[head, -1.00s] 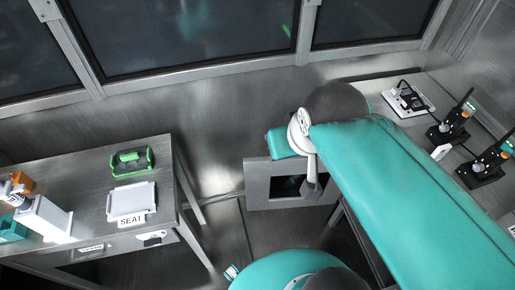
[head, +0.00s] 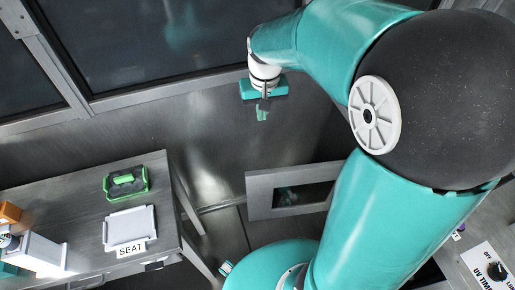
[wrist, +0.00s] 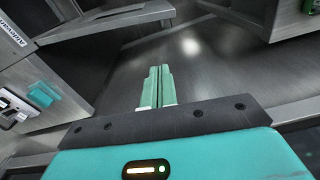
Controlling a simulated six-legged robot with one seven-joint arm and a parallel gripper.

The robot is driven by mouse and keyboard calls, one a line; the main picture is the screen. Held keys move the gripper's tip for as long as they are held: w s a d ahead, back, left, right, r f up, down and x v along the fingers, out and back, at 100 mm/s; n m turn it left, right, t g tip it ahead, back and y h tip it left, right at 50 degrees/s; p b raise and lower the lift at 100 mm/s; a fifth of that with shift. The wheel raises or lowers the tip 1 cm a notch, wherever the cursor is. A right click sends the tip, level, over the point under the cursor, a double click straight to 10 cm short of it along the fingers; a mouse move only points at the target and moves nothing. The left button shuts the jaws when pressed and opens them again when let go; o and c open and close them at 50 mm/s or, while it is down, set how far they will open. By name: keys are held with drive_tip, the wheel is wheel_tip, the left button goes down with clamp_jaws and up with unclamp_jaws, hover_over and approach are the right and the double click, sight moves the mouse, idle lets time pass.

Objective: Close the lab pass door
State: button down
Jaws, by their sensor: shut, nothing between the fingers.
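The lab pass door (head: 258,196) is a grey metal panel with a dark window, standing out from the wall between the left table and my arm. Its right end is hidden behind my arm. My gripper (head: 262,114) is up and slightly left of the door in the head view, near the wall and apart from the door. In the wrist view the two pale green fingers (wrist: 156,88) are together with nothing between them. A grey framed edge, probably the door (wrist: 105,22), shows beyond them at upper left.
A dark window (head: 170,40) is above the wall. A right-hand bench (head: 465,250) is mostly covered by my arm. Bare floor and wall lie between.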

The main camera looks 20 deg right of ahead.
drive_tip(key=w+d+f+g, duration=0.15)
drive_tip(key=w+f, duration=0.25)
drive_tip(key=f, duration=0.6)
drive_tip(key=w+d+f+g, duration=0.15)
drive_tip(key=w+f, duration=0.25)
drive_tip(key=f, duration=0.5)
drive_tip(key=s+a+f, duration=0.1)
drive_tip(key=s+f, duration=0.5)
drive_tip(key=f, duration=0.3)
drive_tip(key=shift+s+a+f+m+g, duration=0.25)
drive_tip(key=shift+a+m+g, duration=0.05)
drive_tip(key=shift+a+m, duration=0.1)
drive_tip(key=shift+s, duration=0.1)
